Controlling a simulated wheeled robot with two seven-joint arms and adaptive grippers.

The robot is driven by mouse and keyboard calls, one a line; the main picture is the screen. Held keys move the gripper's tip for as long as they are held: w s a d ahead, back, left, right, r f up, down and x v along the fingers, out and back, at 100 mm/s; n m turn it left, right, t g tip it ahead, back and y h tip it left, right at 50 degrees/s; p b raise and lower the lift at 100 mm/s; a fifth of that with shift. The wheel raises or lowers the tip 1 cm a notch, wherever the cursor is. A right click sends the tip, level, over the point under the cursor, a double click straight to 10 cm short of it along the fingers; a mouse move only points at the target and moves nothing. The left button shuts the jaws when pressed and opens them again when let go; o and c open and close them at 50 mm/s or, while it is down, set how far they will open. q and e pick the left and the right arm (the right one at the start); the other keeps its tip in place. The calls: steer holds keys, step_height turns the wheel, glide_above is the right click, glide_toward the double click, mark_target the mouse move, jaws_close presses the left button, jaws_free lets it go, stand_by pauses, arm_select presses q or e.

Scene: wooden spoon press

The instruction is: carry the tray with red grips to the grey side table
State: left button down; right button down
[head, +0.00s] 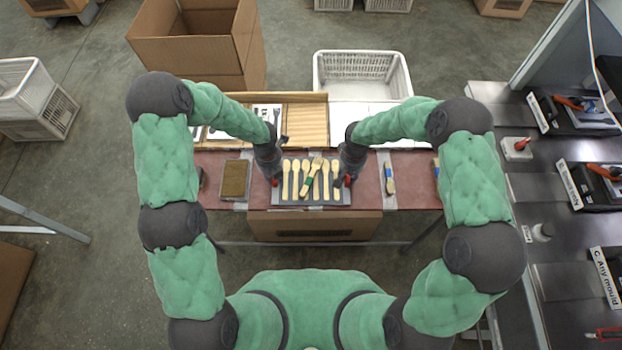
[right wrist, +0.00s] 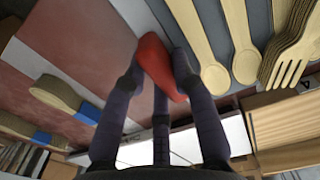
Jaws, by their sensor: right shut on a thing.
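The grey tray (head: 312,198) lies across the middle of the red-brown work table, with several wooden spoons and a green-banded bundle on it. Its red grips are at its left and right ends. My right gripper (head: 346,178) is at the right end. In the right wrist view its fingers are closed on the red grip (right wrist: 158,65), beside the tray's grey surface (right wrist: 213,25). My left gripper (head: 273,177) is at the left grip, but its finger opening is too small to tell. I cannot tell whether the tray is lifted. A grey metal table (head: 483,92) stands at the right.
A cardboard box (head: 312,228) is below the tray's front edge. Banded wooden bundles (head: 389,178) and a brown block (head: 235,180) lie on the red-brown table (head: 410,170). A white crate (head: 360,56) stands behind. Moulds and tools (head: 580,105) occupy the right table's far side.

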arm_select(q)
steer(key=shift+r, duration=0.15)
arm_select(e)
steer(key=shift+r, duration=0.1)
